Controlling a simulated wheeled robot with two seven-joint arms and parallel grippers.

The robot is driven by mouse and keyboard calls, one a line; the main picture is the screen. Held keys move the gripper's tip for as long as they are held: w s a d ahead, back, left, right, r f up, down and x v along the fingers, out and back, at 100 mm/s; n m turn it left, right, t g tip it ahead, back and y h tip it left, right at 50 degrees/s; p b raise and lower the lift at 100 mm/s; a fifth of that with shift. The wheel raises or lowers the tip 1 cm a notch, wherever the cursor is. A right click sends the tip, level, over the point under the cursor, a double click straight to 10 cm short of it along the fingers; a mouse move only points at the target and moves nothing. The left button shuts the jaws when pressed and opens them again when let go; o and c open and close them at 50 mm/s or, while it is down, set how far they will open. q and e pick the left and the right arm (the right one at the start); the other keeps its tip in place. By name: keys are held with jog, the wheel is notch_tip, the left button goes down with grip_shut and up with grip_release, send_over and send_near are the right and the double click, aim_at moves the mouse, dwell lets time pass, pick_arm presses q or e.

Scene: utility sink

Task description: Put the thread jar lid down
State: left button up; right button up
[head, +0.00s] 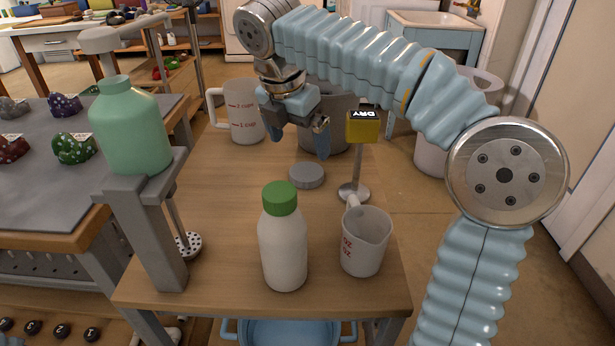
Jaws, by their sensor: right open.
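A round grey lid (307,176) lies flat on the wooden table (215,235), near its middle. It looks like the thread jar lid. My right gripper (300,143) hangs above and behind the lid, with its blue fingers pointing down. Its fingers are apart with nothing between them, and the lid is clear of them. A grey container (338,137) stands behind the gripper and is partly hidden by it. My left gripper is not in view.
A yellow DRY sign (362,127) stands right of the lid. A larger measuring cup (242,112) is behind left. A green bottle (130,125) sits on a grey stand at left.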

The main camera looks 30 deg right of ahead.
aim_at(307, 171)
jog(key=x, duration=0.5)
jog(key=b+x, duration=0.1)
jog(key=x, duration=0.1)
jog(key=shift+s+a+f, duration=0.1)
jog(key=shift+s+f, duration=0.15)
jog(key=shift+s, duration=0.05)
jog(key=shift+c, duration=0.3)
jog(key=c, duration=1)
jog(key=shift+r, duration=0.15)
jog(key=shift+c, duration=0.4)
